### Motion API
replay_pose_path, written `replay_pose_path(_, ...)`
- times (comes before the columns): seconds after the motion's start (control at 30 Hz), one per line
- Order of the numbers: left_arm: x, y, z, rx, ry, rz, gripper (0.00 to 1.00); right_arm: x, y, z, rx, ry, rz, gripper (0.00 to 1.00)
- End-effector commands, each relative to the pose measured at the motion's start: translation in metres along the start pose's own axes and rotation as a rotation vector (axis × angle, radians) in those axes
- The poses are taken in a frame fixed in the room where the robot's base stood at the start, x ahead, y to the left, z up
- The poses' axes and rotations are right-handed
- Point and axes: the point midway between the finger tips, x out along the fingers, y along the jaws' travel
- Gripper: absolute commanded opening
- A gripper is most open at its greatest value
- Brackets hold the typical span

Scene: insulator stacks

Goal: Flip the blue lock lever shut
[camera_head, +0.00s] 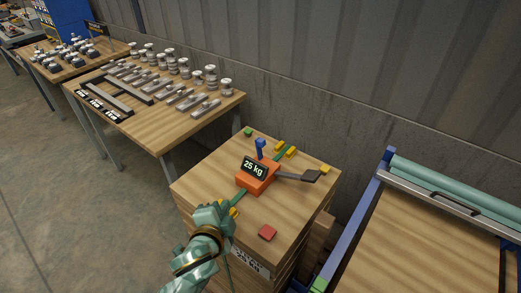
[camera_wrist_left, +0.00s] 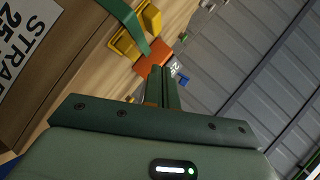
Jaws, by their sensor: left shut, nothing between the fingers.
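The blue lock lever (camera_head: 260,146) stands upright on the far side of the orange strapping tool (camera_head: 257,181), which has a "25 kg" display and a dark handle (camera_head: 312,176) reaching to the right. The tool sits on a wooden crate on the green strap (camera_head: 239,197). My left gripper (camera_head: 222,208) is at the crate's near edge, apart from the lever and on the near side of the tool. In the left wrist view its fingers (camera_wrist_left: 166,88) are shut and empty, pointing toward the orange tool (camera_wrist_left: 154,70). My right gripper is not in view.
Yellow clips (camera_head: 290,152) lie at the crate top's back, and more yellow pieces (camera_wrist_left: 130,40) sit beside the strap near my gripper. A table with metal parts (camera_head: 180,130) stands behind left, a blue-framed bench (camera_head: 350,215) right.

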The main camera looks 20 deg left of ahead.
Motion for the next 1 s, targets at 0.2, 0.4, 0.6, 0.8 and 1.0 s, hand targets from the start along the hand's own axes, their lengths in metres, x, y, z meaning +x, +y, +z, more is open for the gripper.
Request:
replay_pose_path(0.2,0.022,-0.020,-0.053,0.114,0.164,-0.128,0.00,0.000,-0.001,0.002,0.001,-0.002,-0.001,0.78)
replay_pose_path(0.4,0.031,-0.035,-0.099,0.220,0.300,-0.243,0.00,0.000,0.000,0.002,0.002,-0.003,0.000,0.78)
replay_pose_path(0.6,0.033,-0.040,-0.114,0.257,0.346,-0.283,0.00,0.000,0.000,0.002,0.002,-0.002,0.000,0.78)
replay_pose_path(0.8,0.033,-0.040,-0.113,0.256,0.345,-0.282,0.00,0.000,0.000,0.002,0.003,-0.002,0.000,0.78)
replay_pose_path(1.0,0.041,-0.041,-0.116,0.255,0.344,-0.281,0.00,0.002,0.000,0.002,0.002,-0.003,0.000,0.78)
